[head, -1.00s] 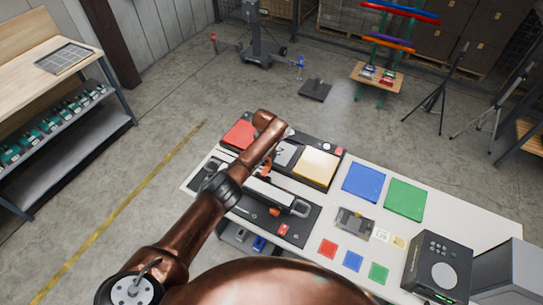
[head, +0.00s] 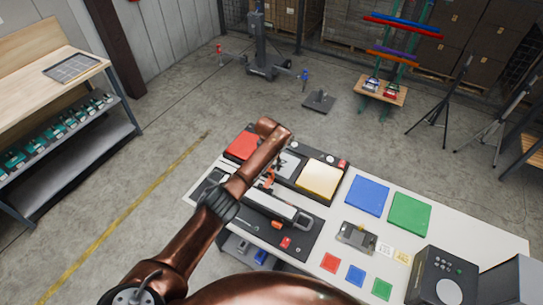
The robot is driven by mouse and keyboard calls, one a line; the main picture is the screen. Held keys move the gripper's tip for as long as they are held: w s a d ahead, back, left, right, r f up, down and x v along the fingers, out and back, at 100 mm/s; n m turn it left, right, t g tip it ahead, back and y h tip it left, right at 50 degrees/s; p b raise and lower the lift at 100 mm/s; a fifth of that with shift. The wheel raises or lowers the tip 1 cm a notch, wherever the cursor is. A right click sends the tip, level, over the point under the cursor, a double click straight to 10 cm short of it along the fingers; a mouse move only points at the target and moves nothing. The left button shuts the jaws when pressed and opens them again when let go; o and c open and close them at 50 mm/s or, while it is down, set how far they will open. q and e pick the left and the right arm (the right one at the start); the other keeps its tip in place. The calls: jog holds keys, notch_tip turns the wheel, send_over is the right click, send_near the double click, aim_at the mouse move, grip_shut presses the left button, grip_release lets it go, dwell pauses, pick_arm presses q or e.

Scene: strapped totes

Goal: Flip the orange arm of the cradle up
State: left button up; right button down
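The cradle (head: 296,219) is a dark unit with a pale top on the near left of the white workbench. An orange part (head: 268,181), which looks like its arm, shows beside my copper forearm; its exact pose is too small to tell. My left arm reaches over the cradle from the lower left. My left gripper (head: 271,170) is mostly hidden by the forearm, close to the orange part. I cannot tell whether it touches it or how far its fingers are apart. My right gripper is not in view.
Behind the cradle are a red pad (head: 242,146) and a yellow pad (head: 318,179). To the right lie a blue sheet (head: 367,195), a green sheet (head: 409,213) and small coloured squares. A black box (head: 437,277) stands at the bench's right end.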

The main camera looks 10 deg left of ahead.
pick_arm(q)
notch_tip(320, 180, up, 9)
jog(key=s, duration=0.1)
jog(key=shift+s+a, duration=0.2)
jog(key=shift+a, duration=0.05)
jog(key=shift+d+f, duration=0.1)
jog(key=shift+f, duration=0.1)
